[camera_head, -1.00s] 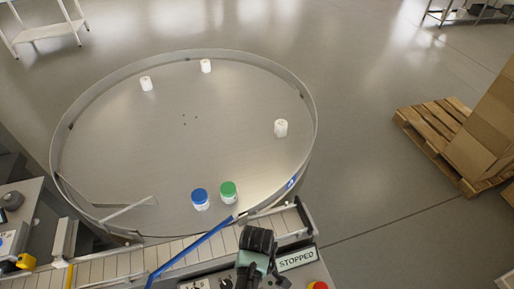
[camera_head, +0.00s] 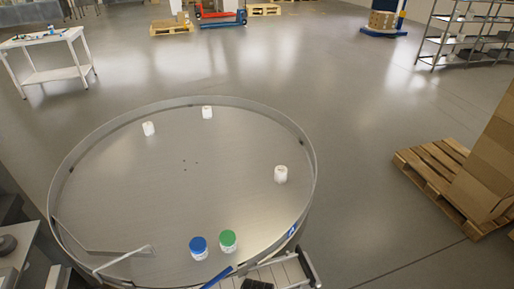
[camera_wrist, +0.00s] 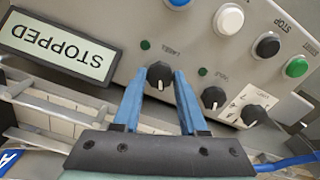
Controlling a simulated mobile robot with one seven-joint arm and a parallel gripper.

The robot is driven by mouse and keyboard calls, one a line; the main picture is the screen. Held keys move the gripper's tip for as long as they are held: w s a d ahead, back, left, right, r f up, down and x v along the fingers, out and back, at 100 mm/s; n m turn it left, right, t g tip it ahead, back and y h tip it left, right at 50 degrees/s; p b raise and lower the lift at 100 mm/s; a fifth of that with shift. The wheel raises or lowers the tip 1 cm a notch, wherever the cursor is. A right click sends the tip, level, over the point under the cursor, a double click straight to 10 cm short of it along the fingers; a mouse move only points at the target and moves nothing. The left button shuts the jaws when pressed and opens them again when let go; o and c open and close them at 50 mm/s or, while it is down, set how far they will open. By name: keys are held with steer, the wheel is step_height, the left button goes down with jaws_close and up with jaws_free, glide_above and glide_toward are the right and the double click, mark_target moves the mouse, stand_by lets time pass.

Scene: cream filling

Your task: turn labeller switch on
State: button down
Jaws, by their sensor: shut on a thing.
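The labeller switch is a black rotary knob (camera_wrist: 160,75) with a white pointer mark, on the grey control panel in the wrist view. Small upside-down lettering and an unlit-looking green lamp (camera_wrist: 145,45) are beside it. The knob's mark points down in the picture. My gripper (camera_wrist: 159,80) has its two blue fingers on either side of this knob and is shut on it.
A second knob (camera_wrist: 213,98) and a third knob (camera_wrist: 252,115) sit close on the right. A STOPPED display (camera_wrist: 60,48) and several push buttons share the panel. A round turntable (camera_head: 120,215) carries white, blue-capped (camera_head: 198,247) and green-capped (camera_head: 228,240) jars.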

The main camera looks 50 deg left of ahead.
steer(key=m+p, duration=0.1)
steer(key=m, duration=0.4)
steer(key=shift+m, duration=0.3)
steer(key=m+p, duration=0.1)
steer(key=m, duration=0.4)
steer(key=shift+m, duration=0.3)
stand_by(0.3)
steer(key=shift+c, duration=2.3)
jaws_free()
step_height(320, 180, up, 13)
steer(key=shift+b, duration=0.45)
